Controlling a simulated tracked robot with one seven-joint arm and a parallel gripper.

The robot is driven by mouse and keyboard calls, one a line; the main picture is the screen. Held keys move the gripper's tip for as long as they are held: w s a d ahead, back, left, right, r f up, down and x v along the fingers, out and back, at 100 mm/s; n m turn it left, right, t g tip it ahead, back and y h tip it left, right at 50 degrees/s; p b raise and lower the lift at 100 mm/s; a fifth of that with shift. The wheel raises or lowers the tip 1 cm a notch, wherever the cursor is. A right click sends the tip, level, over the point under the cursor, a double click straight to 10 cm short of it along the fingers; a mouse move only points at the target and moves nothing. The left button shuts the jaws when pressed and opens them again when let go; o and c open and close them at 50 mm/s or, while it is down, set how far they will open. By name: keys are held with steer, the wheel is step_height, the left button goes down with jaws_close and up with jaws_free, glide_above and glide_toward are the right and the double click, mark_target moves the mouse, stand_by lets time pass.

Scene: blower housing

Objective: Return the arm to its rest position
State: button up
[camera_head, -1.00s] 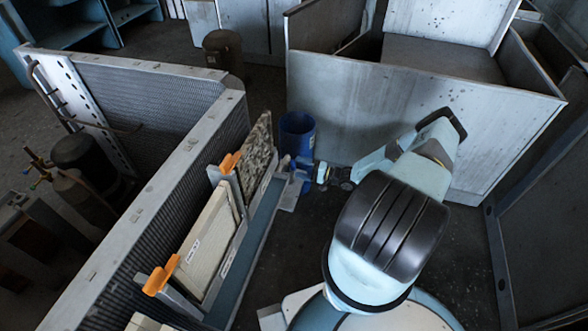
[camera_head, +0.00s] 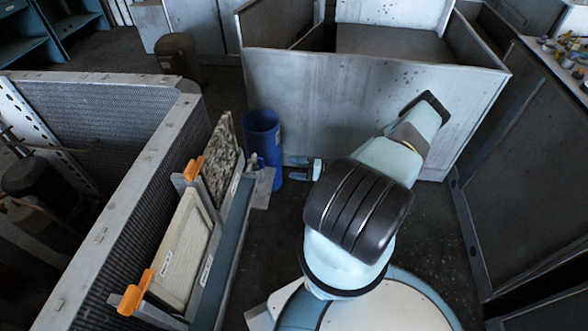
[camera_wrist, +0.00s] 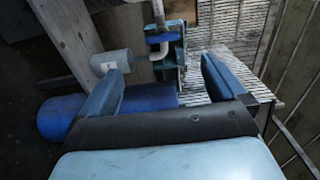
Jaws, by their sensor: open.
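My arm rises from my base at the lower middle of the head view and bends at a black joint cover. A small pale-blue end part, which looks like my gripper (camera_head: 312,170), shows left of the arm near the floor, partly hidden by it. It is apart from the filter rack and right of the blue bin. In the wrist view both fingers of my gripper (camera_wrist: 162,68) are spread apart, with nothing held between them. Beyond them are a small grey cylinder (camera_wrist: 112,62) and a blue-green fitting (camera_wrist: 170,45).
A cream filter panel (camera_head: 178,250) and a speckled dirty panel (camera_head: 221,165) stand in a rack with orange clamps (camera_head: 136,294). A blue bin (camera_head: 262,135) stands beyond the rack. A large grey metal housing (camera_head: 350,110) blocks the back. Dark panels (camera_head: 530,170) stand at right.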

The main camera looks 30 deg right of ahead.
steer(key=shift+r, duration=0.1)
step_height(320, 180, up, 24)
steer(key=w+a+n+g+h, duration=0.1)
steer(key=w+n+g+h, duration=0.2)
steer(key=n+g, duration=0.5)
steer(key=s+a+r+g+h, duration=0.2)
steer(key=a+r+h, duration=0.1)
steer(key=r, duration=0.8)
steer(key=s+a+r+g+h, duration=0.2)
steer(key=a+r, duration=0.2)
steer(key=r, duration=0.6)
steer(key=s+a+r+t+h, duration=0.1)
steer(key=s+a+r+h, duration=0.15)
steer(key=s+r, duration=0.4)
steer(key=s+a+r+t+h, duration=0.2)
steer(key=s+a+r, duration=0.2)
steer(key=r, duration=0.6)
steer(key=s+a+r+t+h, duration=0.1)
steer(key=s+r, duration=0.3)
steer(key=s, duration=0.4)
steer(key=s+a+r+m+t+h, duration=0.1)
steer(key=s+r+t, duration=0.2)
steer(key=s, duration=0.5)
steer(key=shift+r, duration=0.35)
